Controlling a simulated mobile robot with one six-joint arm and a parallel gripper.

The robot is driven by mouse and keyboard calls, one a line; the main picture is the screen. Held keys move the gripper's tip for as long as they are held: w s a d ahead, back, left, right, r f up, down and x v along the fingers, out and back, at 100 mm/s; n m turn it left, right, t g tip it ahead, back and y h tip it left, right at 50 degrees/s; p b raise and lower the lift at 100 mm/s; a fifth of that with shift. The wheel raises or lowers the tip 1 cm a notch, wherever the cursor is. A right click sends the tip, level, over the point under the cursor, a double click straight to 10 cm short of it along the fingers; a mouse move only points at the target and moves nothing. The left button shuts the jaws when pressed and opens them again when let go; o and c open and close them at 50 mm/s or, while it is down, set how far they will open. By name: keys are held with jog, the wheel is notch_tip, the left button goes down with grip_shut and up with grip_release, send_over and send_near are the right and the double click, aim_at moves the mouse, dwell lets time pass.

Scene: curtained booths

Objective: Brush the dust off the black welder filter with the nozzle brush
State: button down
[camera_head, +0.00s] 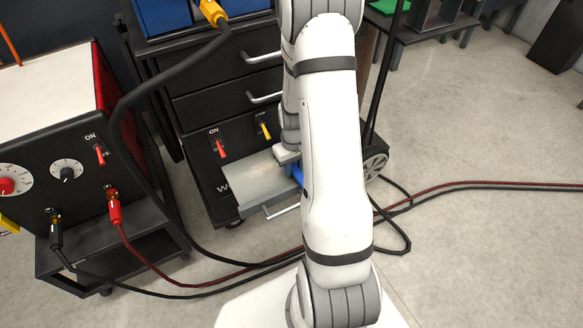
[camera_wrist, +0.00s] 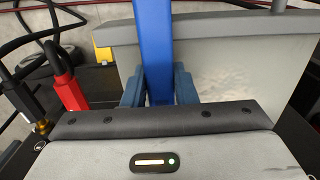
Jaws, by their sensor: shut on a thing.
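My gripper (camera_wrist: 159,88) is shut on the blue handle of the nozzle brush (camera_wrist: 154,45). Its bristles cannot be made out. In the head view my gripper (camera_head: 287,154) is partly behind my arm, and a bit of the blue brush (camera_head: 297,173) shows beside it. The filter (camera_head: 250,190) is a grey panel at the low front of the black welder (camera_head: 195,148). The brush is over its right part; I cannot tell whether they touch. In the wrist view the filter (camera_wrist: 275,60) lies beyond the fingers, with a pale dust patch on its right half.
A second machine with dials (camera_head: 60,165) stands at the left. Black and red cables (camera_head: 250,265) cross the floor in front of the welder. A wheel (camera_head: 374,167) is at the welder's right. The floor at the right (camera_head: 480,120) is mostly clear.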

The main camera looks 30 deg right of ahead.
aim_at(274, 183)
jog(key=shift+a, duration=0.1)
jog(key=shift+s+a+f, duration=0.1)
jog(key=shift+a, duration=3.25)
jog(key=shift+a, duration=3.4)
jog(key=shift+d, duration=3.45)
